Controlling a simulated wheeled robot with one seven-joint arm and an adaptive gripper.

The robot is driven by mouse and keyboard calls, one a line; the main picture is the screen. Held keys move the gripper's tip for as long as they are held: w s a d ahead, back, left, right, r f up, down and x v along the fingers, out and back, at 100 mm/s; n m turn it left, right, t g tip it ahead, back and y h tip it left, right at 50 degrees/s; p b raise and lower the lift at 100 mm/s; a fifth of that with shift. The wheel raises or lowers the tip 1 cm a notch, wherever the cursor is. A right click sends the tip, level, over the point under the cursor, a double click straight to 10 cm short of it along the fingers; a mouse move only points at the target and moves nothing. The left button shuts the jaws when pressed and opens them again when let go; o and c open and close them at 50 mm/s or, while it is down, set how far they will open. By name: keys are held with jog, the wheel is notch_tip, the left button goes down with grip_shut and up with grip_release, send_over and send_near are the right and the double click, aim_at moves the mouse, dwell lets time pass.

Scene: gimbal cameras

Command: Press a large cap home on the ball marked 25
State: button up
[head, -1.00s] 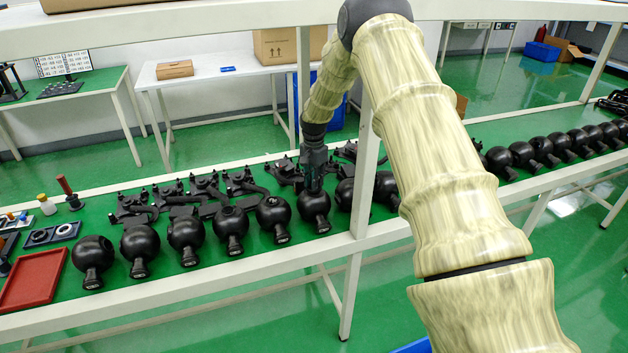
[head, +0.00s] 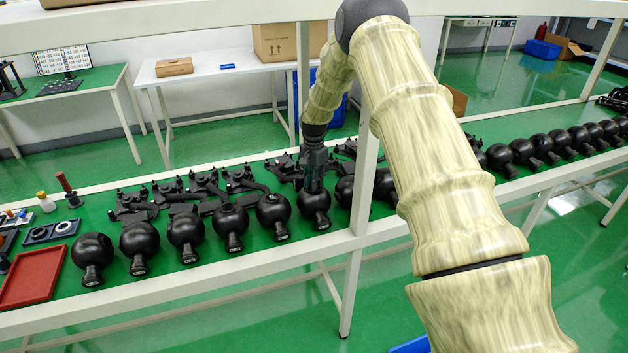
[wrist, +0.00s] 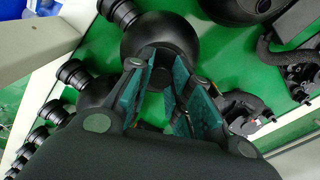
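Several black balls with short necks stand in a row along the green bench; the neck labels are too small to read, so I cannot tell which is marked 25. My gripper (head: 314,186) points down onto one black ball (head: 314,205), at or just above its top; contact is unclear. In the wrist view that ball (wrist: 160,32) is just beyond the fingertips. My gripper (wrist: 165,72) has its teal-padded fingers apart, with green bench showing between them. I see no cap between them, and the ball's top is partly hidden by the fingers.
Neighbouring balls (head: 273,210) stand close on both sides. Black bracket parts (head: 205,187) lie behind the row. A red tray (head: 33,276) and a dark tray with rings (head: 50,233) are at the left. A white post (head: 364,180) rises just right of my gripper.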

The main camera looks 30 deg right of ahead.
jog(key=o, duration=0.4)
jog(key=shift+o, duration=0.2)
jog(key=shift+r, duration=3.75)
